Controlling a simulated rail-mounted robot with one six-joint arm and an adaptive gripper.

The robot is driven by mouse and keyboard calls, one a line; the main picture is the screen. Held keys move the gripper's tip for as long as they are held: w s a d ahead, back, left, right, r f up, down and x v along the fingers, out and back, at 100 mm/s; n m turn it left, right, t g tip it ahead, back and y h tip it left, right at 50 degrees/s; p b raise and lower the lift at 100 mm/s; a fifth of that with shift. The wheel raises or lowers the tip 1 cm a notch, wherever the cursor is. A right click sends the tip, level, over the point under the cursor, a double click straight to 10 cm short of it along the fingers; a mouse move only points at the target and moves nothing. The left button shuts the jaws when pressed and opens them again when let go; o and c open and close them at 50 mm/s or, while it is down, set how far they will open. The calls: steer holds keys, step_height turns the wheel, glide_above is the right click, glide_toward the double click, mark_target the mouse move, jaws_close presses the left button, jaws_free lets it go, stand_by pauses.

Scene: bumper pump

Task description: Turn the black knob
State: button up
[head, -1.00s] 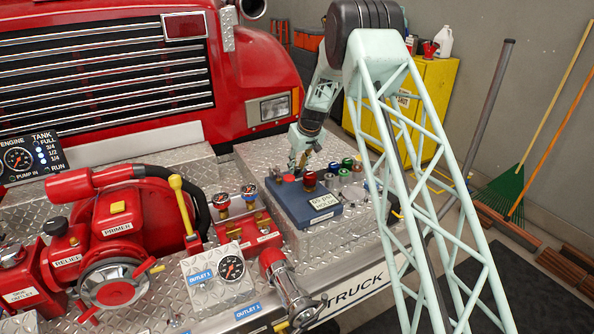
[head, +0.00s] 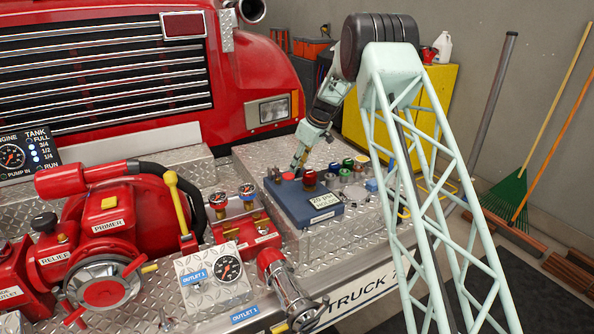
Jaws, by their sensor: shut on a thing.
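My gripper (head: 297,170) is small in the head view. It points down and left over the back of a blue box (head: 300,214) on the truck's bumper. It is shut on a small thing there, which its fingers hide. A red patch (head: 288,176) lies on the box top beside the fingertips. A dark red knob (head: 309,180) stands just right of them.
Two gauges (head: 218,201) on a red block are to the left. The red pump (head: 110,215) fills the left front. My lattice arm link crosses the right side.

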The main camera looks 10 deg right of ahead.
steer(key=shift+f+n+g+b, duration=0.15)
steer(key=shift+n+g+b, duration=0.15)
steer(key=shift+n, duration=0.3)
steer(key=o, duration=0.8)
steer(key=shift+o, duration=0.2)
steer(key=shift+d+r, duration=0.1)
steer(key=shift+r, duration=0.15)
steer(key=v, duration=1.1)
steer(key=shift+d+r, duration=0.25)
steer(key=shift+s, duration=0.1)
